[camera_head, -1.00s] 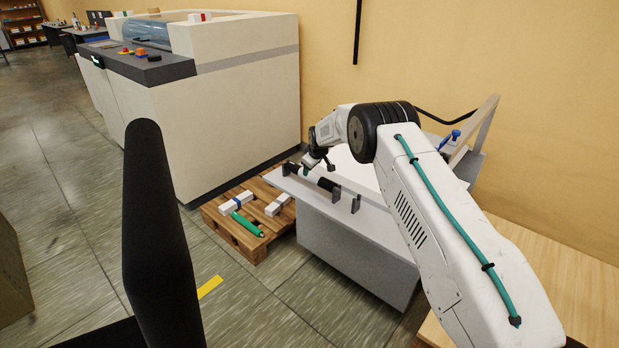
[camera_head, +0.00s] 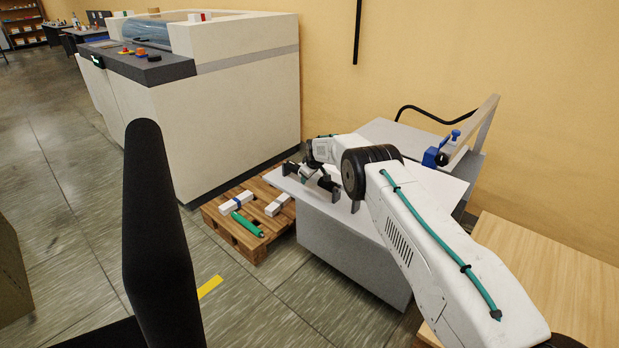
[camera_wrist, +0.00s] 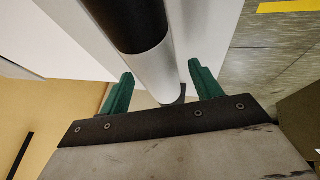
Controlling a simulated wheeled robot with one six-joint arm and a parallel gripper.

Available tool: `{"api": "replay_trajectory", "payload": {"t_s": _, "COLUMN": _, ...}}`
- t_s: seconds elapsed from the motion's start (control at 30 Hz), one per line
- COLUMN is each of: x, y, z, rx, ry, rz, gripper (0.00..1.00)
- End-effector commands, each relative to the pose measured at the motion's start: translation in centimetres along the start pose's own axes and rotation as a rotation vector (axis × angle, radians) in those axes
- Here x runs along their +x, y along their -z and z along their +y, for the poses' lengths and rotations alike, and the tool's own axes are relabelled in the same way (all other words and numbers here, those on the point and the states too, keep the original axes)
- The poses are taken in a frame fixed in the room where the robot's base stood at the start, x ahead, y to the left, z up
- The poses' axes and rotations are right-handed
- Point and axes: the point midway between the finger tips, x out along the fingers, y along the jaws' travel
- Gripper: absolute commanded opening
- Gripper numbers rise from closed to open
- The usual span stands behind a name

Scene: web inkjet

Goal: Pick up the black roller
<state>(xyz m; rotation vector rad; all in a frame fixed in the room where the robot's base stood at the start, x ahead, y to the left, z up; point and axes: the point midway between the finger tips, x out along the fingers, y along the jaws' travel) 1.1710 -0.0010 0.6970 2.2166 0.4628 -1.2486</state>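The black roller (camera_wrist: 130,22) has a pale smooth end section. In the wrist view this pale section lies between the two green fingertips of my gripper (camera_wrist: 160,72), with a small gap showing on each side. My gripper is open around it. In the head view the roller (camera_head: 326,184) lies on the grey table beside small dark supports (camera_head: 337,194), partly hidden by my wrist and gripper. Whether the fingers touch it cannot be told in the head view.
A large cream printer (camera_head: 225,130) is behind. A blue fixture (camera_head: 432,157) sits at the back right.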

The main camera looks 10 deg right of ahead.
Motion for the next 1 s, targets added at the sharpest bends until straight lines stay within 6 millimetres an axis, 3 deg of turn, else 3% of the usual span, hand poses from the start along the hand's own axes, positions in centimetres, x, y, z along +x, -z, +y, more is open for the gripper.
{"api": "replay_trajectory", "payload": {"t_s": 0.03, "x": 0.0, "y": 0.0, "z": 0.0, "rx": 0.000, "ry": 0.000, "rz": 0.000, "gripper": 0.51}}
{"api": "replay_trajectory", "payload": {"t_s": 0.2, "x": 0.0, "y": 0.0, "z": 0.0, "rx": 0.000, "ry": 0.000, "rz": 0.000, "gripper": 0.04}}
{"api": "replay_trajectory", "payload": {"t_s": 0.23, "x": 0.0, "y": 0.0, "z": 0.0, "rx": 0.000, "ry": 0.000, "rz": 0.000, "gripper": 0.00}}
{"api": "replay_trajectory", "payload": {"t_s": 0.57, "x": -0.4, "y": 0.3, "z": 0.1, "rx": 0.000, "ry": -0.002, "rz": 0.003, "gripper": 0.00}}
{"api": "replay_trajectory", "payload": {"t_s": 0.87, "x": -3.5, "y": 1.8, "z": 1.3, "rx": 0.001, "ry": -0.004, "rz": 0.004, "gripper": 0.00}}
{"api": "replay_trajectory", "payload": {"t_s": 1.0, "x": -3.8, "y": 1.9, "z": -1.2, "rx": -0.002, "ry": 0.000, "rz": 0.000, "gripper": 0.00}}
